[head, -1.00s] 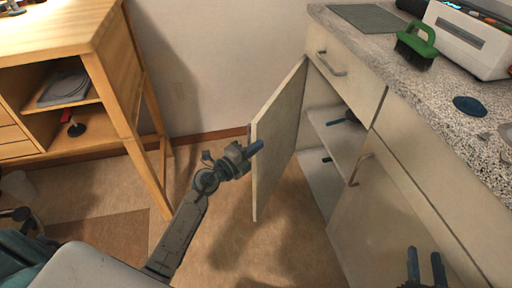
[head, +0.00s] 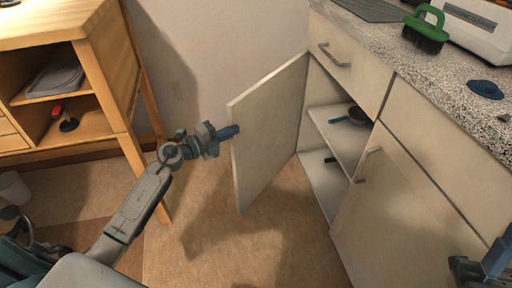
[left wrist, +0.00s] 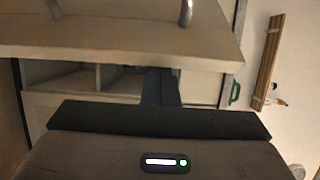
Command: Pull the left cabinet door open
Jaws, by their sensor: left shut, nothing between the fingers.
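The left cabinet door (head: 270,125) is a pale panel swung wide open, its free edge toward the left. My left gripper (head: 230,131) is shut and empty, with its blue fingertips at the door's free edge, overlapping its inner side in the picture. I cannot tell whether they touch it. In the left wrist view the shut fingers (left wrist: 160,88) point toward a pale panel (left wrist: 120,40) with metal handle posts at its top. My right gripper (head: 495,258) is at the lower right, partly cut off, before the cabinet front; its opening is unclear.
The open cabinet shows a shelf (head: 338,130) with a dark pan-like object (head: 357,114). The right door (head: 385,200) is closed. The speckled counter (head: 445,75) holds a green brush (head: 426,28). A wooden desk (head: 118,60) stands left. Floor below the open door is clear.

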